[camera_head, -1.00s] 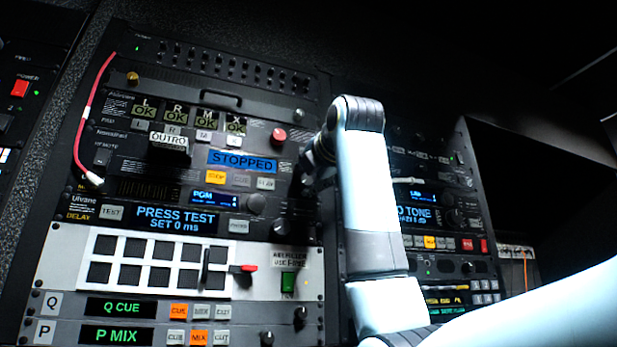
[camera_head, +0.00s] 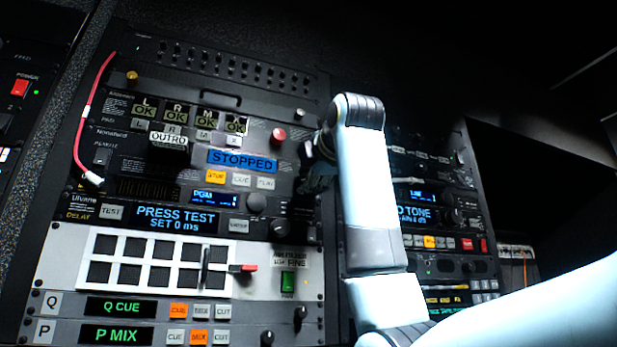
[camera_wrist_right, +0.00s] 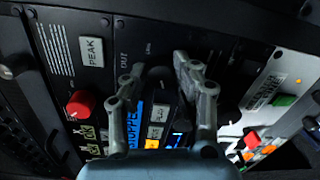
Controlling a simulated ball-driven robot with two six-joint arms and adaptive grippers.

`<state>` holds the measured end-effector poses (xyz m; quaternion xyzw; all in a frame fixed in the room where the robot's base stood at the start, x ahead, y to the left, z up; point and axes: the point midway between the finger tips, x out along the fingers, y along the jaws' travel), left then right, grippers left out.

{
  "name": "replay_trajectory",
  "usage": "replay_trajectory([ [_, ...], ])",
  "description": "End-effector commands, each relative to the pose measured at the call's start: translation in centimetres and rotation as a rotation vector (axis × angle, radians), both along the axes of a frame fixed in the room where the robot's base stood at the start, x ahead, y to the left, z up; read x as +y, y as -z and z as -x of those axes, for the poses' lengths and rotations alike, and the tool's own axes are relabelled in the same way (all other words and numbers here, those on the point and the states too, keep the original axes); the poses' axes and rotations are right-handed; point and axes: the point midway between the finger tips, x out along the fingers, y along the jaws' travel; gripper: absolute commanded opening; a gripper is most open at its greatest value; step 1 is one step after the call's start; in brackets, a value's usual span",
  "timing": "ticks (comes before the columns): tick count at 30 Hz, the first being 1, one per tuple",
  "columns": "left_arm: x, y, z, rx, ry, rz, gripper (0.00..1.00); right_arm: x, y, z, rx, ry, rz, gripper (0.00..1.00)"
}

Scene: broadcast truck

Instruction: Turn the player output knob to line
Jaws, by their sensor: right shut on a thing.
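The player (camera_head: 140,150) is a dark rack unit with an "OUTRO" cartridge and a blue "STOPPED" display (camera_head: 242,161). My right gripper (camera_head: 314,180) is at the right end of this unit, partly hidden behind my own white arm. In the right wrist view its two grey fingers (camera_wrist_right: 160,68) point at the panel beside an "OUT" marking. They are shut on the player output knob, which is dark and mostly lost in shadow between them. Its pointer and setting cannot be read. My left gripper is not in view.
A red round button (camera_head: 279,135) sits above the display, and it also shows in the right wrist view (camera_wrist_right: 80,105). A grey knob (camera_head: 256,203) and a black knob (camera_head: 280,228) sit below. A red cable (camera_head: 84,125) hangs at the left.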

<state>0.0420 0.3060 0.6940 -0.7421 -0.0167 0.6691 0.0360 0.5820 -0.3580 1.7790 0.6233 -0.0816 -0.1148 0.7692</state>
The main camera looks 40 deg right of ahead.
Motion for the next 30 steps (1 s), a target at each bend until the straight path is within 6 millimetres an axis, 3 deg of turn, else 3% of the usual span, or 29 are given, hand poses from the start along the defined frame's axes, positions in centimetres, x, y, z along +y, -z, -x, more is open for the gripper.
replay_trajectory([
  [30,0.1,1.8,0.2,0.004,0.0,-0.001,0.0,0.0,0.2,0.0,-0.223,-0.002,-0.937,0.0],
])
